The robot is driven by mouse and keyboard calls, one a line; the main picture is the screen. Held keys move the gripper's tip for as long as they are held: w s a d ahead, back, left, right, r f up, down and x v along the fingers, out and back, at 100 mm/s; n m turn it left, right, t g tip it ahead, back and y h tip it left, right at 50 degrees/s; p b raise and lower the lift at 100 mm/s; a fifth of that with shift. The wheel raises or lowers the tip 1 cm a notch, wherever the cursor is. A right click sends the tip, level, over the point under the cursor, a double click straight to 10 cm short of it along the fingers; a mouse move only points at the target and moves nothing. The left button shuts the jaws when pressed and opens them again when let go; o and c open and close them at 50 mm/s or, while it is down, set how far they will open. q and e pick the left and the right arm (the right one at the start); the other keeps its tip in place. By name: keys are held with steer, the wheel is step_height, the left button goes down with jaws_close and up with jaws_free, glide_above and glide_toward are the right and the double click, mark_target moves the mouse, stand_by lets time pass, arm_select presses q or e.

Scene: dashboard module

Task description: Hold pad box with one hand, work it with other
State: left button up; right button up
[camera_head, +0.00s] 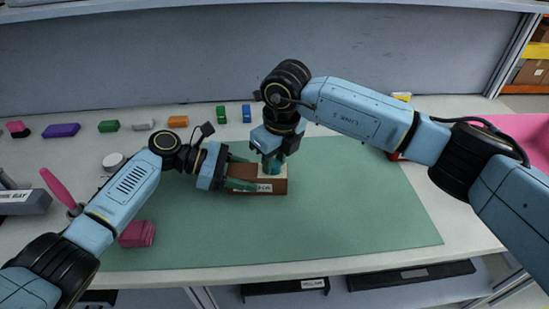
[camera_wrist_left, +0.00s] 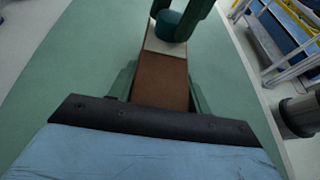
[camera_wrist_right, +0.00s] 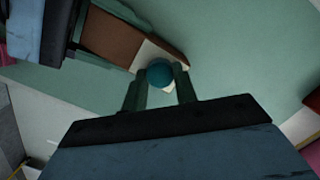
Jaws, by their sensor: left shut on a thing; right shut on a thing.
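The pad box is a brown block (camera_head: 266,187) with a pale plate on its right end, lying on the green mat (camera_head: 340,220). A round teal knob (camera_wrist_right: 160,72) stands on the pale plate (camera_wrist_right: 165,52). My left gripper (camera_head: 243,172) is shut on the brown box from its left end, one finger along each long side; its fingers also show in the left wrist view (camera_wrist_left: 160,92). My right gripper (camera_head: 271,163) comes down from above and is shut on the teal knob. The knob is mostly hidden by the fingers in the head view.
Several small coloured blocks, such as a purple one (camera_head: 61,130) and an orange one (camera_head: 178,121), stand in a row along the back. A pink block (camera_head: 137,233) lies by my left forearm. The mat's right and front parts are clear.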

mark_target(274, 164)
steer(key=shift+r, duration=3.05)
arm_select(q)
steer(key=o, duration=1.4)
steer(key=shift+c, duration=0.2)
